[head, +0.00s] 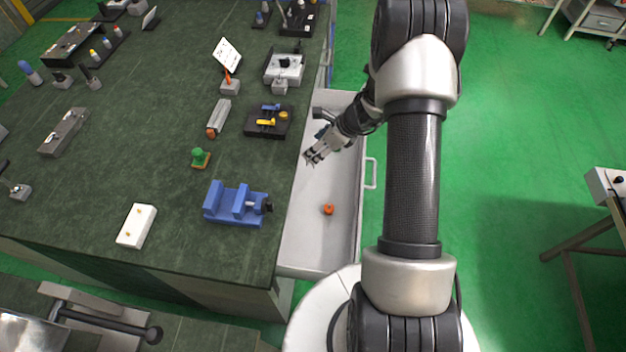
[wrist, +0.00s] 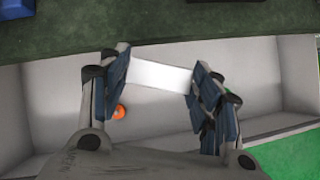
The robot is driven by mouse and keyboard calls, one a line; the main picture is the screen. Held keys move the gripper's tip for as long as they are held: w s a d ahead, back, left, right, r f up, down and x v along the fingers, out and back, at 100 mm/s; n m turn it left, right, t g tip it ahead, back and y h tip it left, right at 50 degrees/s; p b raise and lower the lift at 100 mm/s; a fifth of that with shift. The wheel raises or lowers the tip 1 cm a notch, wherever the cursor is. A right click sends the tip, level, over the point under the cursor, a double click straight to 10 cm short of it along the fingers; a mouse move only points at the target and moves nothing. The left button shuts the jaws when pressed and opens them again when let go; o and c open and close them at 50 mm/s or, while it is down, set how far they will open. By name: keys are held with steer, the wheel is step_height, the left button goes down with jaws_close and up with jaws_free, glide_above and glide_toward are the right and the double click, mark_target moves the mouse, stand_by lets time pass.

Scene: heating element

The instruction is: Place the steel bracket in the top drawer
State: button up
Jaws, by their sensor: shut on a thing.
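The top drawer (head: 325,242) is pulled open at the right side of the green-topped bench. My gripper (head: 312,158) is over the upper part of the drawer in the head view. In the wrist view my gripper (wrist: 158,82) is shut on the steel bracket (wrist: 160,75), a pale, shiny flat piece spanning between the two blue finger pads. The drawer floor (wrist: 55,95) shows below it. The bracket cannot be made out clearly in the head view. Its height above the drawer floor is hard to tell.
A small orange object (head: 328,209) lies in the drawer. A blue vise (head: 235,204), a white block (head: 137,226), a green-and-orange part (head: 200,158) and a black tray (head: 268,121) stand on the bench (head: 120,170). The drawer floor around the orange object is bare.

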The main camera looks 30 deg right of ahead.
steer(key=w+d+f, duration=0.1)
steer(key=d+f, duration=0.2)
steer(key=b, duration=0.4)
glide_toward(313, 179)
steer(key=shift+w+a+r+m, duration=0.15)
steer(key=shift+w+a+m, duration=0.2)
steer(key=shift+w, duration=0.25)
steer(key=w+a+b, duration=0.1)
steer(key=w+a+f, duration=0.1)
steer(key=w, duration=0.1)
steer(key=shift+w+a+f+b, duration=0.15)
steer(key=shift+w+b, duration=0.05)
steer(key=shift+b, duration=0.15)
steer(key=shift+f, duration=0.1)
steer(key=shift+f, duration=0.1)
steer(key=o, duration=1.2)
steer(key=shift+o, duration=0.2)
